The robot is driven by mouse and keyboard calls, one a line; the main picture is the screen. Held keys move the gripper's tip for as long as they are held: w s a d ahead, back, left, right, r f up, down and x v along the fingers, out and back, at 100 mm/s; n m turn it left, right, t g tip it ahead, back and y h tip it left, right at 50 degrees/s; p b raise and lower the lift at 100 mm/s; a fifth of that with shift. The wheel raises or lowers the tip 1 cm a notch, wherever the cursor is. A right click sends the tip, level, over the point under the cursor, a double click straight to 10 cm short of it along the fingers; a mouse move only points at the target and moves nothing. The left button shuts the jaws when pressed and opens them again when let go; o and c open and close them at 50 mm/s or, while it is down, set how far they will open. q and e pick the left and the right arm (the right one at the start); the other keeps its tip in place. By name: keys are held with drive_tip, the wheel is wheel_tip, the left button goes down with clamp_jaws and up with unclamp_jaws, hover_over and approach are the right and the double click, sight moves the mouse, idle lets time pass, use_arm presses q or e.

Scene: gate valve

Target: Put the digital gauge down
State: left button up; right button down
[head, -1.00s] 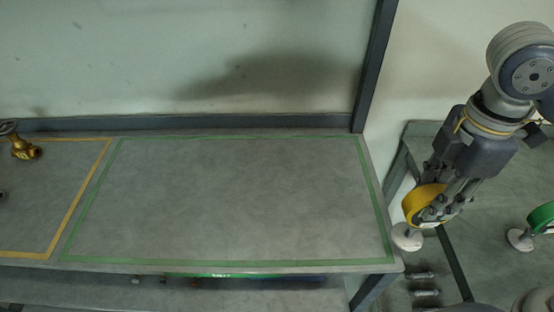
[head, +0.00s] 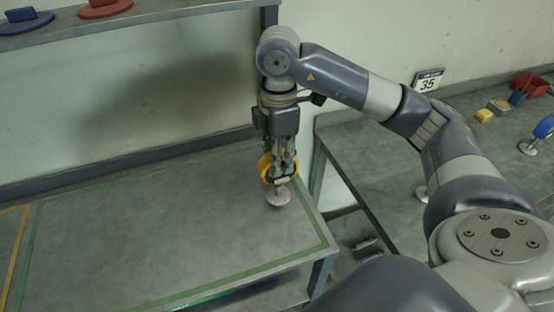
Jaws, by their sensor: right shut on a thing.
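The digital gauge (head: 265,170) has a yellow round body and a pale disc foot (head: 278,196) below it. My right gripper (head: 281,172) points down and is shut on the gauge, with its fingers covering much of the body. The gauge is upright over the right end of the grey table (head: 150,229), inside the green tape outline (head: 305,217). I cannot tell whether its foot touches the tabletop. The gauge's face is hidden. My left gripper is not in view.
Most of the green-outlined area is clear. Yellow tape (head: 14,211) marks another area at left. A shelf (head: 160,14) with blue and red round-based items hangs above.

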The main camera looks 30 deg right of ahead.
drive_tip(key=shift+w+f, duration=0.1)
drive_tip(key=shift+w, duration=0.05)
wheel_tip(320, 180, down, 2)
drive_tip(key=shift+f+p, duration=0.1)
drive_tip(key=shift+p, duration=0.6)
drive_tip(key=shift+f, duration=0.65)
drive_tip(key=c, duration=1.6)
unclamp_jaws()
drive_tip(key=shift+f, duration=0.15)
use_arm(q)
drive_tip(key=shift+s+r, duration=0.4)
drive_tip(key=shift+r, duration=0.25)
use_arm(e)
drive_tip(key=o, duration=0.4)
